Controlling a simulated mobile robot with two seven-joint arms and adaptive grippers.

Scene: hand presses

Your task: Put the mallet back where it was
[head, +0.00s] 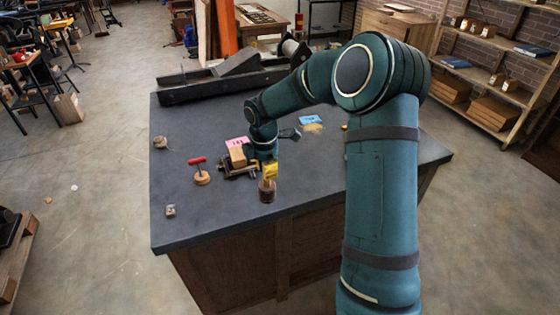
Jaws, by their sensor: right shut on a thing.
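My right gripper (256,164) is over the front middle of the dark bench top, at the end of the teal arm. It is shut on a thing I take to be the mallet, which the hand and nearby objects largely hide. A tan wooden block (238,155) shows just left of the hand, beside dark metal parts; I cannot tell whether it is the mallet's head or a separate piece. A pink card (237,142) lies behind the block. A yellow card (271,169) and a brown jar (267,191) stand in front of the hand. My left gripper is not in view.
A blue card (310,119) and a tan patch (313,128) lie behind right. A long dark machine (220,80) fills the back edge. The front left is mostly clear.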

